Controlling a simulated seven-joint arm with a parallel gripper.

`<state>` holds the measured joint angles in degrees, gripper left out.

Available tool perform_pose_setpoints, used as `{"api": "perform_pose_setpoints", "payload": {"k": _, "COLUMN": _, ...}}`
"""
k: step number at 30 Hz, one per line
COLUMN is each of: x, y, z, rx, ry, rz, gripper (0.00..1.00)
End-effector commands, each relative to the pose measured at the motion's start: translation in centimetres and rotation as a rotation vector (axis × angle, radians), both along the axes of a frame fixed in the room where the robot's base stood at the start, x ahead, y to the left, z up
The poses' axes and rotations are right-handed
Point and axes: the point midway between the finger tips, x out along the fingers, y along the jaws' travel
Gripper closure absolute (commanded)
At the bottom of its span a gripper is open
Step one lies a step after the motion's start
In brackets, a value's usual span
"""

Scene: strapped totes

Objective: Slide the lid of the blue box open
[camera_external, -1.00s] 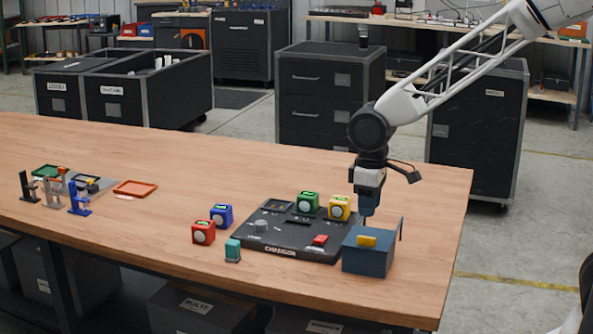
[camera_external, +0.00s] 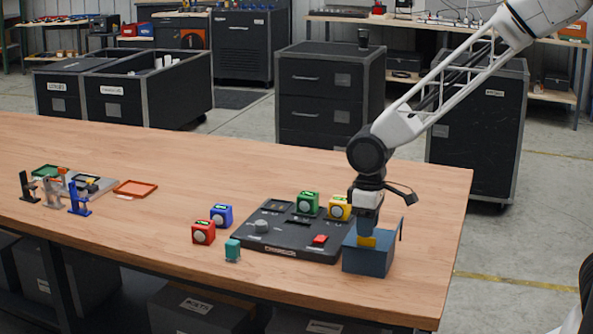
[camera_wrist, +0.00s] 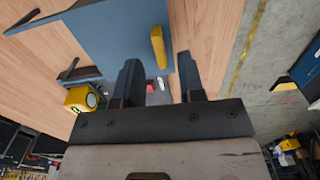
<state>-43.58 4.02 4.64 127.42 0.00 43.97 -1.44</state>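The blue box (camera_external: 368,262) stands near the right end of the wooden table. A yellow handle (camera_external: 366,241) sits on its lid, and the lid appears shut. In the wrist view the blue lid (camera_wrist: 115,35) fills the upper middle, with the yellow handle (camera_wrist: 158,47) near its right edge. My gripper (camera_external: 368,232) points down right over the handle. Its two dark fingers (camera_wrist: 158,68) are apart, with the handle lined up between them near the tips. I cannot tell whether either finger touches it.
A black panel (camera_external: 285,248) with a red button (camera_external: 320,239) lies just left of the box. Yellow (camera_external: 340,207), green (camera_external: 308,203), blue (camera_external: 221,215) and red (camera_external: 203,232) cubes stand around it.

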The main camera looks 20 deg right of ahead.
Motion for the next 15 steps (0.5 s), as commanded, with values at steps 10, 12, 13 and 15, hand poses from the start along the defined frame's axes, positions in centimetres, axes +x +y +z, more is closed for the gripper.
{"api": "perform_pose_setpoints", "payload": {"k": 10, "x": 0.0, "y": 0.0, "z": -2.7, "rx": 0.001, "ry": -0.001, "rz": 0.000, "gripper": 0.64}}
{"api": "perform_pose_setpoints", "payload": {"k": 12, "x": 0.0, "y": 0.0, "z": -2.8, "rx": 0.001, "ry": -0.001, "rz": 0.000, "gripper": 0.64}}
{"api": "perform_pose_setpoints", "payload": {"k": 13, "x": 0.0, "y": 0.0, "z": -2.8, "rx": 0.001, "ry": -0.001, "rz": 0.000, "gripper": 0.64}}
{"api": "perform_pose_setpoints", "payload": {"k": 15, "x": 0.0, "y": 0.0, "z": -2.9, "rx": 0.001, "ry": -0.001, "rz": 0.000, "gripper": 0.64}}
